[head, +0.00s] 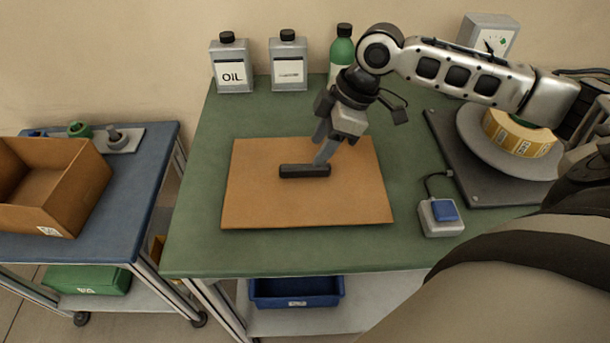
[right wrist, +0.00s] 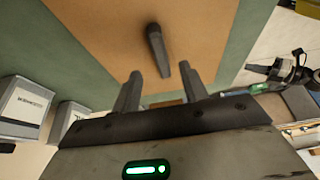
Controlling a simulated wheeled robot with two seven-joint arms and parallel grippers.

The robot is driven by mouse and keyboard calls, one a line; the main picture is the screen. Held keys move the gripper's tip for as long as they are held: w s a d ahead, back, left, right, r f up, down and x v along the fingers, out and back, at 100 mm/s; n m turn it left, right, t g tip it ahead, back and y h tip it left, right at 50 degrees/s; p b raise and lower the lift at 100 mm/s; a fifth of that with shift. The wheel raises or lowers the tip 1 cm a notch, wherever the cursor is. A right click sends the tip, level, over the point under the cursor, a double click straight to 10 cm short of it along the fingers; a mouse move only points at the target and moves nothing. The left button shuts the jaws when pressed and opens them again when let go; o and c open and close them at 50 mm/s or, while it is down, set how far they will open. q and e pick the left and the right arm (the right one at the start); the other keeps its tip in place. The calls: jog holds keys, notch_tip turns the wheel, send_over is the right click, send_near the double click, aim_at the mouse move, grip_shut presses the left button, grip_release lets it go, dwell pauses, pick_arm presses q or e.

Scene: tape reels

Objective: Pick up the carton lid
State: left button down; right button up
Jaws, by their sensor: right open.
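The carton lid (head: 250,200) is a flat brown rectangle lying on the green table, with a black bar handle (head: 305,171) at its middle. In the right wrist view the lid (right wrist: 110,30) fills the upper middle, and the handle (right wrist: 157,50) stands out ahead of the fingers. My right gripper (head: 322,155) is over the lid, its fingers close to the handle in the head view. In the right wrist view my right gripper (right wrist: 160,88) is open, with nothing between its fingers. My left gripper is not in view.
An open brown carton (head: 85,190) stands on the blue cart at left. Oil cans (head: 232,75) and a green bottle (head: 342,52) line the back edge. A blue-button box (head: 442,215) and a turntable with a tape reel (head: 515,135) are at right.

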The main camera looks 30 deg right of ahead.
aim_at(306, 165)
jog(key=x, duration=0.4)
jog(key=shift+w+a+f, duration=0.15)
jog(key=shift+a, duration=0.15)
jog(key=shift+a+f, duration=0.1)
jog(key=shift+f, duration=0.2)
jog(key=shift+f+p, duration=0.25)
jog(key=shift+p, duration=0.3)
grip_shut()
